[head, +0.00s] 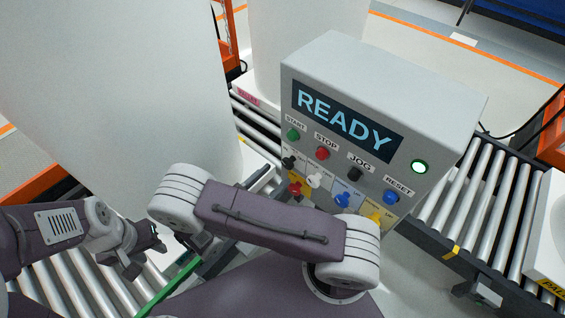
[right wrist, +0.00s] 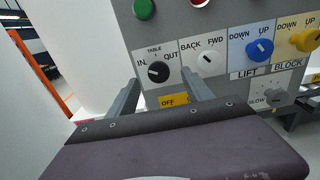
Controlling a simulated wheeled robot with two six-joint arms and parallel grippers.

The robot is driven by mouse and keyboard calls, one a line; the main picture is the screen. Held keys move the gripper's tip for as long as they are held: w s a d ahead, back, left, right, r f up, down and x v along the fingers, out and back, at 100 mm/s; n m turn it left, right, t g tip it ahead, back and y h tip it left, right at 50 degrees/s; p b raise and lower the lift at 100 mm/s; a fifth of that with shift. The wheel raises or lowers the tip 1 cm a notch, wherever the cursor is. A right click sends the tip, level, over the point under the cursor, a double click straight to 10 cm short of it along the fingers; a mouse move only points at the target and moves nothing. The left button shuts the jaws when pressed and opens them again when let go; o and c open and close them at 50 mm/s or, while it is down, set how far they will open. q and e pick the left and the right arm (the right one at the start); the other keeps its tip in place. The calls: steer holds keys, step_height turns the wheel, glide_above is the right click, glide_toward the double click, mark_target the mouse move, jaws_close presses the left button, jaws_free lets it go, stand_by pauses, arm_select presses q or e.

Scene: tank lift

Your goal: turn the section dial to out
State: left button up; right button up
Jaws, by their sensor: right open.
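The in/out dial is a black knob (right wrist: 158,72) with IN at its left, OUT at its right and TABLE above it. Its pale mark is too small to read for certain. It also shows in the head view (head: 289,162), low on the left of the grey control box (head: 440,92). My right gripper (right wrist: 161,74) is open, with one finger on either side below the knob; I cannot tell whether either touches it. In the head view my right arm hides most of that gripper. My left gripper (head: 146,258) is open and empty, well left of the box.
A white BACK/FWD knob (right wrist: 208,62), a blue LIFT knob (right wrist: 259,50) and a yellow BLOCK knob (right wrist: 305,40) sit to the right. A green button (right wrist: 144,8) is above. A large white tank (head: 110,90) stands left. Roller conveyors (head: 480,195) flank the box.

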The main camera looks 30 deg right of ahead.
mark_target(286, 165)
steer(key=x, duration=0.5)
steer(key=shift+w+a+p, duration=0.15)
steer(key=shift+w+p, duration=0.1)
steer(key=shift+p, duration=0.15)
steer(key=shift+d, duration=0.4)
arm_select(q)
steer(key=shift+w+r, duration=0.15)
steer(key=shift+r, duration=0.45)
arm_select(e)
steer(key=shift+a, duration=0.1)
steer(key=c, duration=0.4)
jaws_close()
